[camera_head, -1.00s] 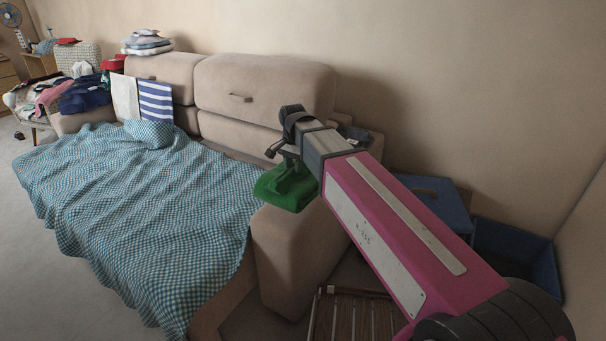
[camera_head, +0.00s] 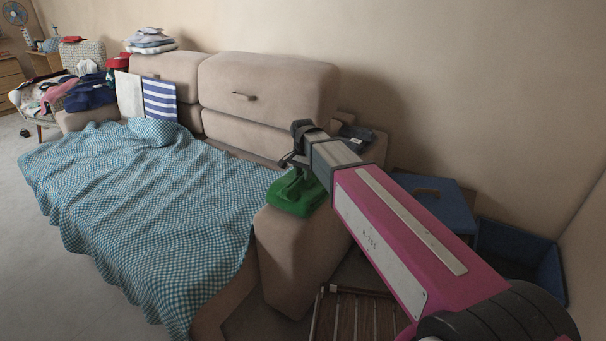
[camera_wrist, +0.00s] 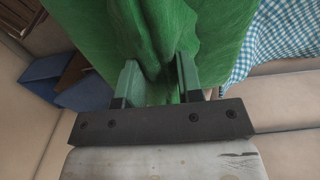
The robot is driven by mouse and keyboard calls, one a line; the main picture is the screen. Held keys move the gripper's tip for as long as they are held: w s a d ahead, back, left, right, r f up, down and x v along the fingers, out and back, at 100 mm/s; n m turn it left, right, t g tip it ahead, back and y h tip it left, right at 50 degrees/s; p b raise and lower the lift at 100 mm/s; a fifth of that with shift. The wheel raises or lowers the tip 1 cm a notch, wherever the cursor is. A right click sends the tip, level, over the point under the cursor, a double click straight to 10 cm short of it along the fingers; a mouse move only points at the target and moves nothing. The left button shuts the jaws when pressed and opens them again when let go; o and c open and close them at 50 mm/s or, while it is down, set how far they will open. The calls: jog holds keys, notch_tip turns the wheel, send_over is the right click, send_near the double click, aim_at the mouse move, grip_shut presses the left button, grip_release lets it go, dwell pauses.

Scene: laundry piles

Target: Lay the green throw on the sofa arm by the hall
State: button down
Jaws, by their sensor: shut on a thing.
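The green throw (camera_head: 293,199) is a folded bundle at the top of the near sofa arm (camera_head: 287,257). It appears to touch the arm's top, but I cannot tell how much of its weight rests there. My gripper (camera_head: 297,178) is above the throw and shut on it. In the wrist view, the throw (camera_wrist: 205,35) is bunched between the two fingers of my gripper (camera_wrist: 158,80) and spreads out beyond them. The underside of the throw is hidden.
A blue checked blanket (camera_head: 150,215) covers the sofa seat left of the arm. Blue bins (camera_head: 520,255) stand at the right by the wall. A slatted wooden item (camera_head: 352,318) is below the arm. Clothes (camera_head: 90,95) are piled at the far left.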

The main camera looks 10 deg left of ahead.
jog(key=shift+f, duration=0.1)
jog(key=c, duration=0.8)
grip_release()
notch_tip(320, 180, up, 12)
jog(key=s+d+f+n, duration=0.1)
jog(key=s+d+f, duration=0.3)
jog(key=d+f, duration=0.4)
jog(key=s+d+f+n, duration=0.2)
jog(key=d+f, duration=0.6)
jog(key=d, duration=0.8)
jog(key=s+d+f+n, duration=0.1)
jog(key=s+d+f, duration=0.4)
jog(key=d+f, duration=0.4)
jog(key=shift+s+d, duration=0.2)
jog(key=shift+d, duration=0.55)
jog(key=shift+s+d, duration=0.15)
jog(key=shift+d, duration=0.55)
